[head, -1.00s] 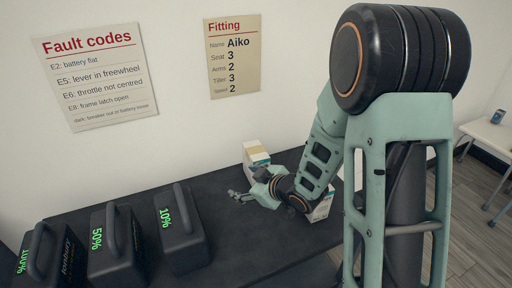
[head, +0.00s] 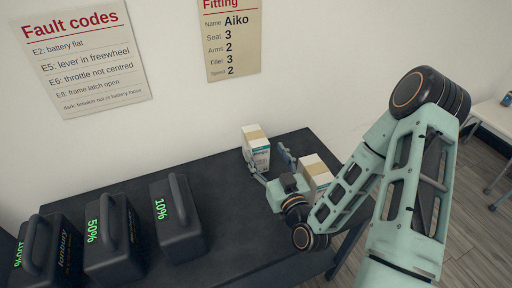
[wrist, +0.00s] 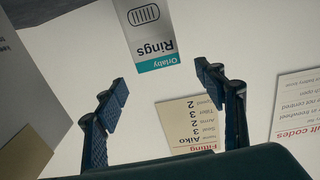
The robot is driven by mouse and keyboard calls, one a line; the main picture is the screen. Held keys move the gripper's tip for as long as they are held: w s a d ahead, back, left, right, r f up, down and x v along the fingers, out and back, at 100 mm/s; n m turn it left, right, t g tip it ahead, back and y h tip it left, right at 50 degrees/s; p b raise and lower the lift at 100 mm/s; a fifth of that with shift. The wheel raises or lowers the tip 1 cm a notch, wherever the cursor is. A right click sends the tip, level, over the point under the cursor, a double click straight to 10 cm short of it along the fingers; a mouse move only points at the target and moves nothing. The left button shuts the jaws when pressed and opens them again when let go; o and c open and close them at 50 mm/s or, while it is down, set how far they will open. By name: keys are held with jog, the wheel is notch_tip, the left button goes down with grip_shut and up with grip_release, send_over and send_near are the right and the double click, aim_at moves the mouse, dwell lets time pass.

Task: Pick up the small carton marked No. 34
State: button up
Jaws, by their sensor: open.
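A small white carton with a tan tape strip and a teal label (head: 257,150) stands upright at the back of the dark table. In the wrist view its face reads "Orlaby Rings" (wrist: 150,38), upside down. No "34" is legible on it. My gripper (head: 268,160) is open, close in front of this carton. In the wrist view the fingers of my gripper (wrist: 166,92) are spread wide, with the carton beyond the tips and nothing between them. A second white carton with tan tape (head: 316,170) stands just right of my gripper; its marking is hidden.
In the wrist view a taped carton (wrist: 28,135) fills the left edge, near one finger. Black battery packs marked 10% (head: 178,222), 50% (head: 112,240) and 100% (head: 48,255) stand at the table's left. The table (head: 222,192) is clear between packs and cartons.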

aim_at(255, 135)
jog(key=x, duration=0.4)
jog(key=shift+f+b+x, duration=0.15)
jog(key=shift+b+x, duration=0.1)
jog(key=shift+x, duration=1.2)
jog(key=shift+f+b+x, duration=0.15)
jog(key=shift+b+x, duration=0.1)
jog(key=shift+x, duration=1.2)
jog(key=c, duration=1.7)
grip_shut()
jog(key=shift+r, duration=0.1)
